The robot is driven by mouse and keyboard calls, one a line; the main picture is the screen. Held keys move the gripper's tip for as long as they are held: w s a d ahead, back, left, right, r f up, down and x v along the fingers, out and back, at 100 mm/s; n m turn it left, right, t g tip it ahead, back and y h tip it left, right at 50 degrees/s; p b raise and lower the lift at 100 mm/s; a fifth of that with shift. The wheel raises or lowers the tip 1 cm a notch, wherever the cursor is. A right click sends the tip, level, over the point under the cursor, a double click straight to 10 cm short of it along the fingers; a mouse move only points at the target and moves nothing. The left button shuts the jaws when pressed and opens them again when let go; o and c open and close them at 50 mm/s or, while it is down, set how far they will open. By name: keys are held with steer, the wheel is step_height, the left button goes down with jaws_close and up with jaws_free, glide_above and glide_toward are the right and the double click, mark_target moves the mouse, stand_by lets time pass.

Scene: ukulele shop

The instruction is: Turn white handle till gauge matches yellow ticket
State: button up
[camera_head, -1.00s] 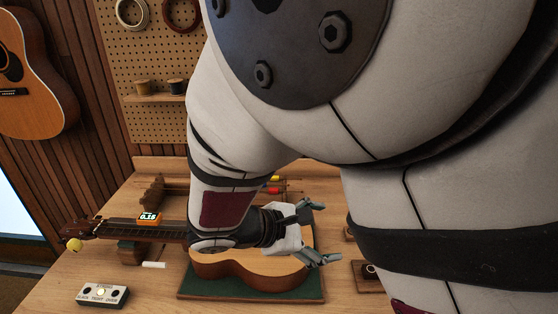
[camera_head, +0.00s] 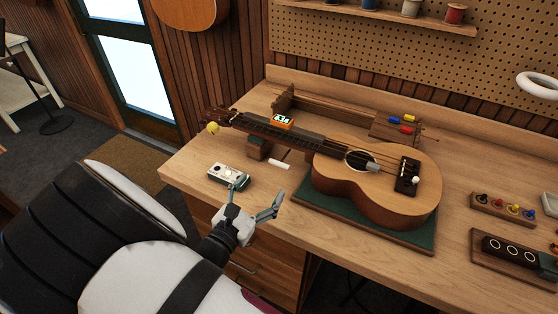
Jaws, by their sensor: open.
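A ukulele (camera_head: 378,196) lies face up, its neck pointing left. An orange gauge with a small dark display (camera_head: 283,120) sits by the neck; its digits are too small to read surely. A short white bar (camera_head: 279,164), possibly the white handle, lies beside the neck rest. A yellow knob (camera_head: 213,128) is at the headstock. A grey box with round buttons (camera_head: 229,175) stands near the bench's front left; its labels are unreadable. I cannot make out a yellow ticket. My gripper (camera_head: 257,193) is open and empty at the bench's front edge, by the box.
The wooden bench (camera_head: 460,252) carries a green mat (camera_head: 402,236) under the ukulele body. A rack with coloured pegs (camera_head: 503,208) and a dark holder (camera_head: 512,248) stand at right. A low wooden rail (camera_head: 330,108) runs behind the neck. Bare wood lies left of the box.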

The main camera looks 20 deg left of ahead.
mark_target(281, 161)
steer(key=w+b, duration=0.1)
steer(key=w, duration=0.2)
steer(key=w+b, duration=0.1)
steer(key=w, duration=0.3)
steer(key=w+d+b, duration=0.1)
steer(key=w, duration=0.3)
steer(key=shift+w, duration=0.2)
steer(key=c, duration=1.1)
